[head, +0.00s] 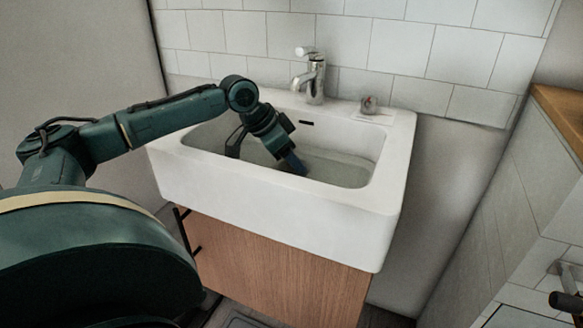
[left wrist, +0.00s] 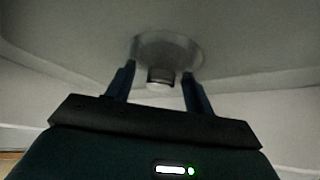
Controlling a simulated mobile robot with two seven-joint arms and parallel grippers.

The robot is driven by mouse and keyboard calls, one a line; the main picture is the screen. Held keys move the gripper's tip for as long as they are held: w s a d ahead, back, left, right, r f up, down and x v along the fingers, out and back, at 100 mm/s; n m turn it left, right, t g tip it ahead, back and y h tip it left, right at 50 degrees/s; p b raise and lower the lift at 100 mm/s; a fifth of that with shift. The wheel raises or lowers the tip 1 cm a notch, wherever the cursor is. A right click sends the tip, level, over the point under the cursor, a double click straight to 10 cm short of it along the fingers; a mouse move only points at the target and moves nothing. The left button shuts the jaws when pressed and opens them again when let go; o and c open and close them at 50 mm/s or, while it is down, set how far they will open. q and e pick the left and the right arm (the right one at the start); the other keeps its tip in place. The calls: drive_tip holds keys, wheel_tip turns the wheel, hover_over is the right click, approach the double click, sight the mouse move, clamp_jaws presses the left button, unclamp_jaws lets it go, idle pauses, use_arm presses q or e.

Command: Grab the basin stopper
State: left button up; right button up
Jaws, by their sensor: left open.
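The basin stopper (left wrist: 160,76) shows in the left wrist view as a small dark and pale piece at the round drain in the basin floor. My left gripper (left wrist: 157,80) is open, with one finger on each side of the stopper in that picture. I cannot tell whether the fingers touch it. In the head view my left gripper (head: 292,163) reaches down inside the white sink (head: 270,205), near the basin floor. The stopper is hidden there behind the gripper. My right gripper is not in view.
A chrome faucet (head: 315,80) stands on the sink's back rim. A small object on a pale dish (head: 371,117) sits at the back right corner. The basin walls surround my left gripper. A wooden cabinet (head: 275,275) is below.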

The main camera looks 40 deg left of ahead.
use_arm(q)
drive_tip(key=shift+c, duration=0.4)
drive_tip(key=c, duration=1)
drive_tip(key=shift+o, duration=0.2)
